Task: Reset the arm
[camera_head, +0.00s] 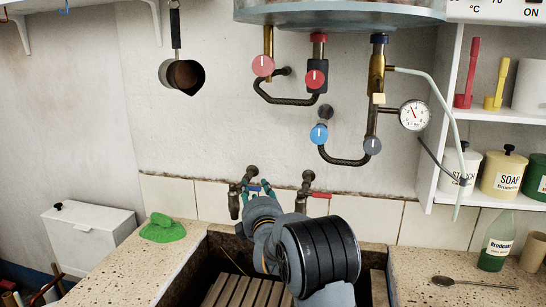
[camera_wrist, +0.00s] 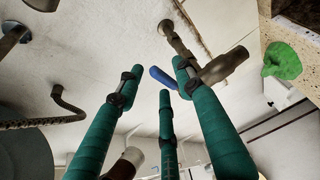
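My gripper (camera_head: 257,191) is at the left wall tap (camera_head: 235,200), above the back edge of the trough. In the wrist view its teal-wrapped fingers (camera_wrist: 156,82) are spread apart with nothing held between them. The tap's blue lever (camera_wrist: 162,76) shows at the fingertips, and the brass tap body (camera_wrist: 222,66) is beside the right finger. I cannot tell whether a finger touches the tap. My arm's links hide part of the trough in the head view.
A red-levered tap (camera_head: 307,190) stands close on the right. Boiler pipes and a pressure gauge (camera_head: 414,115) hang above. A green cloth (camera_head: 162,229) lies on the left counter; a bottle (camera_head: 495,242) and spoon (camera_head: 475,283) are on the right. A wooden slatted rack (camera_head: 240,292) lies in the trough.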

